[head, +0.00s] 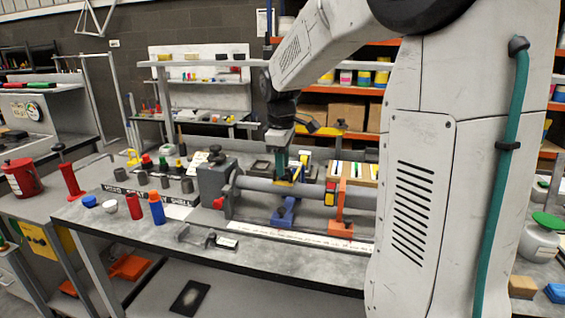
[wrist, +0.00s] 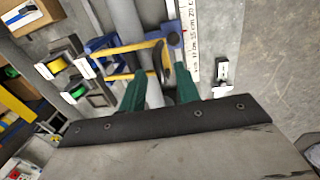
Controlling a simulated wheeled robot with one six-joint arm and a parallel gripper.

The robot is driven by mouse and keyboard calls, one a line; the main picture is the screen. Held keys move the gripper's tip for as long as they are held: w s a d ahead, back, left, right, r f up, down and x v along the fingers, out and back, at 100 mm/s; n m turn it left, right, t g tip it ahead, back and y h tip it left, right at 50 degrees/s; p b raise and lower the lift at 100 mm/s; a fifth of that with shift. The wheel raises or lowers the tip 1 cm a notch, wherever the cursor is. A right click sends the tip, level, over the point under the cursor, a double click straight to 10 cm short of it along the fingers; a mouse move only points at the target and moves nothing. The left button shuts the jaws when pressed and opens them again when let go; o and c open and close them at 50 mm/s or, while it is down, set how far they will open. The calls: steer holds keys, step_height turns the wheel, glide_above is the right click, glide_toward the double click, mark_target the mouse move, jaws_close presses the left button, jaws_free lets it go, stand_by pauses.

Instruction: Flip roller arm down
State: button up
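The roller arm (wrist: 125,48) is a yellow fork hinged at a blue bracket (wrist: 98,45) in the wrist view. Its two bars reach across a grey tube (wrist: 127,22), with a dark roller (wrist: 166,60) near their ends. In the head view the blue stand (head: 284,213) is under the tube (head: 255,184), and the yellow arm is partly hidden behind my gripper (head: 281,168). My gripper's green fingers (wrist: 160,90) are apart, over the tube beside the fork. I see nothing held. Whether a finger touches the fork cannot be told.
An orange stand (head: 340,229) and a grey headstock (head: 215,178) with a red lever flank the blue stand. A white ruler strip (head: 290,238) runs along the bench front (head: 140,227). Bottles and cups stand to the left. Small trays and boxes lie behind the tube.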

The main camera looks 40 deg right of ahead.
jaws_close()
steer(key=shift+s+a+f, duration=0.15)
steer(key=shift+f, duration=0.2)
steer(key=shift+s+a+f, duration=0.1)
steer(key=shift+f, duration=0.25)
jaws_free()
steer(key=shift+r, duration=0.1)
step_height(320, 180, up, 8)
steer(key=shift+s+a+f, duration=0.2)
steer(key=shift+s+a, duration=0.05)
steer(key=shift+a, duration=0.2)
